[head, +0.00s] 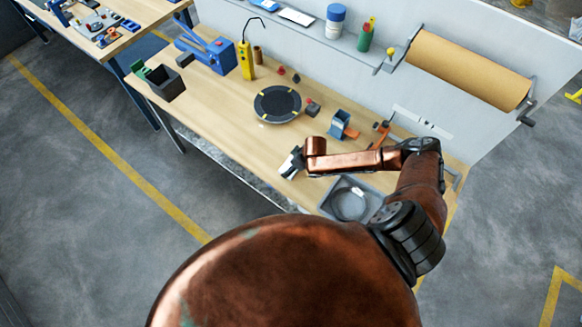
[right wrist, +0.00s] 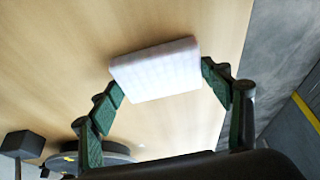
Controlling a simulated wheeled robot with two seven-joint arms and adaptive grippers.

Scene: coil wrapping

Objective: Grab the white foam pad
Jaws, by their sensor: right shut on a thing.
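The white foam pad (right wrist: 155,70) is a pale rectangular block with a faint grid on its face. In the right wrist view it sits between the two green-lined fingers of my right gripper (right wrist: 162,86), which is shut on it. The wooden tabletop lies behind the pad. In the head view my right gripper (head: 292,163) is over the near edge of the bench, and the pad is too small there to tell apart from the fingers. My left gripper is not in view.
A black round turntable (head: 278,104) stands mid-bench (head: 215,105). A grey tray (head: 327,207) with a coil lies near my right forearm. A blue tape dispenser (head: 338,122), yellow device (head: 245,60) and dark bin (head: 164,84) stand around. A brown paper roll (head: 468,70) hangs behind.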

